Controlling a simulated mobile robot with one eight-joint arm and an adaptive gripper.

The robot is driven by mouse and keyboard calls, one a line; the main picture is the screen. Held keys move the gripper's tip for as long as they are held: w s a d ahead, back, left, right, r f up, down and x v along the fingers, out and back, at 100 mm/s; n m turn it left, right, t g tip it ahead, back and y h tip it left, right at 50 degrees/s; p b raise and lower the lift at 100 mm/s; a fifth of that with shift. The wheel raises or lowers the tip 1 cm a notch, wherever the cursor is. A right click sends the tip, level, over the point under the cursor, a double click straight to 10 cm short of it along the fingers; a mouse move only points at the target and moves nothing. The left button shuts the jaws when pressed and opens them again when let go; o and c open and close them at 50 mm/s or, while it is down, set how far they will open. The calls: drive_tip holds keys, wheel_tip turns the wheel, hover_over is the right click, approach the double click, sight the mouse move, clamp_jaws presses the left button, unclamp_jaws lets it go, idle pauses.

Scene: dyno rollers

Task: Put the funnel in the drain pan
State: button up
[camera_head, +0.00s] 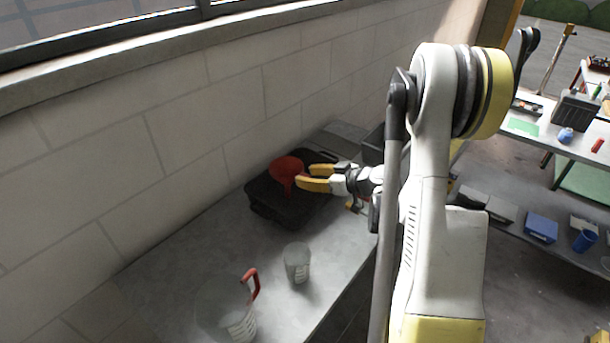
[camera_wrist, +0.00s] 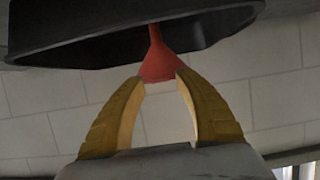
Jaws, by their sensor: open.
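The red funnel (camera_head: 287,166) is at the black drain pan (camera_head: 262,196) on the bench by the wall, wide mouth up and spout down toward the pan. I cannot tell if the spout rests on the pan's floor. My gripper (camera_head: 300,178) is open, its yellow fingers just right of the funnel. In the wrist view, which looks upside down, the funnel (camera_wrist: 158,62) is just beyond the tips of my gripper (camera_wrist: 160,82). Whether the tips touch it is unclear. The drain pan (camera_wrist: 80,42) spans the top of that view.
A clear measuring jug (camera_head: 240,322) with a red handle and a clear cup (camera_head: 297,262) stand on the bench (camera_head: 190,262) in front of the pan. The block wall (camera_head: 195,120) is close behind. Shelves with tools and boxes are at the right.

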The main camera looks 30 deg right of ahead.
drive_tip(key=p+v, duration=0.2)
drive_tip(key=v, duration=0.8)
drive_tip(key=s+a+r+m+g+h, duration=0.1)
drive_tip(key=a+r+g, duration=0.15)
drive_tip(key=a, duration=0.55)
drive_tip(key=s+a+r+m+g, duration=0.1)
drive_tip(key=a+r+g, duration=0.15)
drive_tip(key=a, duration=0.45)
drive_tip(key=s+a+r+m+h, duration=0.1)
drive_tip(key=s+a+r, duration=0.1)
drive_tip(key=s+a, duration=0.2)
drive_tip(key=s+a+r+m+h, duration=0.1)
drive_tip(key=s+a+r+h, duration=0.1)
drive_tip(key=s+a, duration=0.3)
drive_tip(key=s+r, duration=0.1)
drive_tip(key=s, duration=0.3)
drive_tip(key=shift+s+a+r+g+h, duration=0.15)
drive_tip(key=shift+s+r+g+h, duration=0.1)
drive_tip(key=shift+s+g+h, duration=0.05)
